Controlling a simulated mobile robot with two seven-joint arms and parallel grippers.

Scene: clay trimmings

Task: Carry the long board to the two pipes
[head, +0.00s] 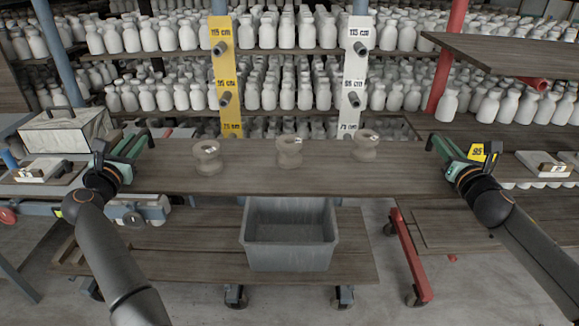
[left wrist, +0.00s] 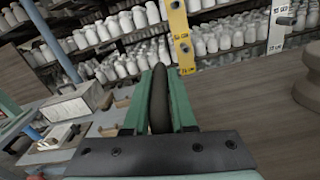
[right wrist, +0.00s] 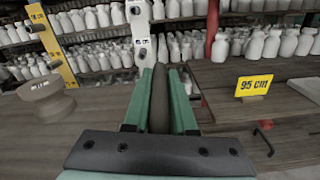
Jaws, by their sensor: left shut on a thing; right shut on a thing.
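The long brown board (head: 250,182) is held level across the middle of the head view, with three pale clay pieces (head: 289,151) upright on it. My left gripper (head: 138,143) is shut on the board's left end, around a dark bar (left wrist: 159,100). My right gripper (head: 440,144) is shut on its right end, around a similar dark bar (right wrist: 159,100). Behind stand a yellow upright (head: 222,75) and a white upright (head: 356,75), each with short grey pipes at marked heights, including 115 cm and 95 cm. The lowest pipes show just above the board's far edge.
A grey bin (head: 289,257) stands on a low wheeled cart below the board. Shelves of white bottles (head: 290,95) fill the back. A yellow 95 cm sign (right wrist: 255,86) stands on the right-hand surface. A lidded box (head: 65,130) is at left.

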